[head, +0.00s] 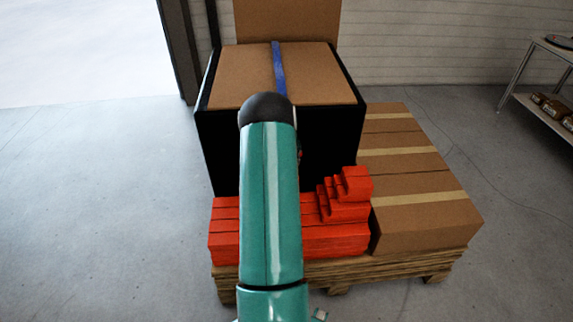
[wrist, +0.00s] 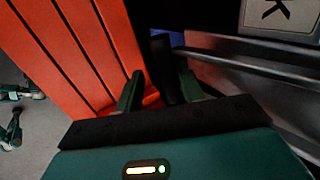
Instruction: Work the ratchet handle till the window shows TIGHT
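My gripper (wrist: 161,75) shows in the wrist view with its two dark green fingers apart. A dark bar, which looks like the ratchet handle (wrist: 163,62), stands between the fingers. Orange shows between the left finger and the bar, so the fingers do not look closed on it. A pale plate, probably the window (wrist: 283,14), is cut off at the top right; a black letter like K shows, not the whole word. The blue strap (head: 279,68) runs over the cardboard-topped black load (head: 216,130) in the head view. My teal arm hides the gripper and ratchet there.
Orange-red stacked pieces (head: 225,228) stand at the pallet's front, close to the gripper's left in the wrist view (wrist: 75,45). Taped cardboard boxes (head: 425,205) fill the right of the wooden pallet (head: 390,268). Grey metal rails (wrist: 245,62) lie right of the gripper. The floor is clear left.

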